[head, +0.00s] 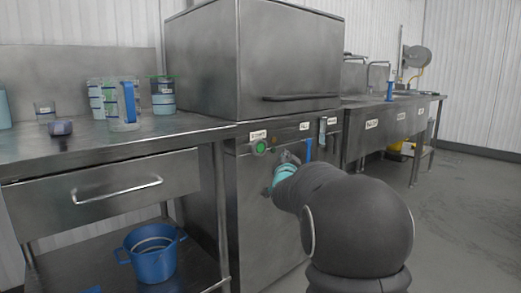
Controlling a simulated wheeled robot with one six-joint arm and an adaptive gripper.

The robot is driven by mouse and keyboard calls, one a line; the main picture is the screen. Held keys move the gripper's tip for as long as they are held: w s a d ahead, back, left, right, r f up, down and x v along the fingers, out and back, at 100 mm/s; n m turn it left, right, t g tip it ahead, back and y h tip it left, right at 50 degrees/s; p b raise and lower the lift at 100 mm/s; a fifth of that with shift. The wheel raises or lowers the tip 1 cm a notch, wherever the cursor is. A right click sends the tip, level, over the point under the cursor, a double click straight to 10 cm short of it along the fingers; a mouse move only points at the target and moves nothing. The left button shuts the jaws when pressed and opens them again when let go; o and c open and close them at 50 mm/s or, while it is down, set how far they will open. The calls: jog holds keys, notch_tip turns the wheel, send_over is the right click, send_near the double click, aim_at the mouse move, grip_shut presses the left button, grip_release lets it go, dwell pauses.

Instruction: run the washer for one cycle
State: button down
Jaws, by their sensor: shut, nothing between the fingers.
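The washer is a steel machine with a box-shaped hood (205,62) that is down, with a dark handle bar along its lower front edge. Its front panel (243,215) carries a round green button (261,147) under a small white label. A second label (304,126) and a blue lever-like part (308,149) are to the right of it. My gripper (289,158) is in front of the panel, to the right of and slightly below the green button, apart from it in the picture. It is shut and empty. My arm hides part of the panel.
A steel table (85,150) on the left holds clear measuring jugs (124,107) and small cups. A blue pot (152,253) stands on its lower shelf. A labelled sink counter (385,112) runs to the right. The floor (470,210) at right is clear.

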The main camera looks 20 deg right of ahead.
aim_at(264, 146)
jog(key=shift+w+a+p, duration=0.5)
jog(key=shift+w+p, duration=0.35)
jog(key=shift+w, duration=0.55)
jog(key=shift+w+a+p, duration=0.5)
jog(key=shift+w+p, duration=0.35)
jog(key=shift+w, duration=0.5)
jog(key=shift+w+a+p, duration=0.5)
jog(key=shift+w+p, duration=0.35)
jog(key=shift+w, duration=0.55)
jog(key=shift+w, duration=0.1)
jog(key=shift+w+a, duration=0.15)
jog(key=shift+w, duration=0.15)
jog(key=shift+w+a, duration=0.15)
jog(key=shift+w, duration=0.3)
jog(key=shift+s+b, duration=0.1)
jog(key=shift+b, duration=0.2)
jog(key=shift+s+f+b, duration=0.15)
jog(key=shift+s+b, duration=0.2)
jog(key=shift+b, duration=0.1)
jog(key=shift+s+d+b, duration=0.25)
jog(key=shift+s+b, duration=0.1)
jog(key=shift+s, duration=0.05)
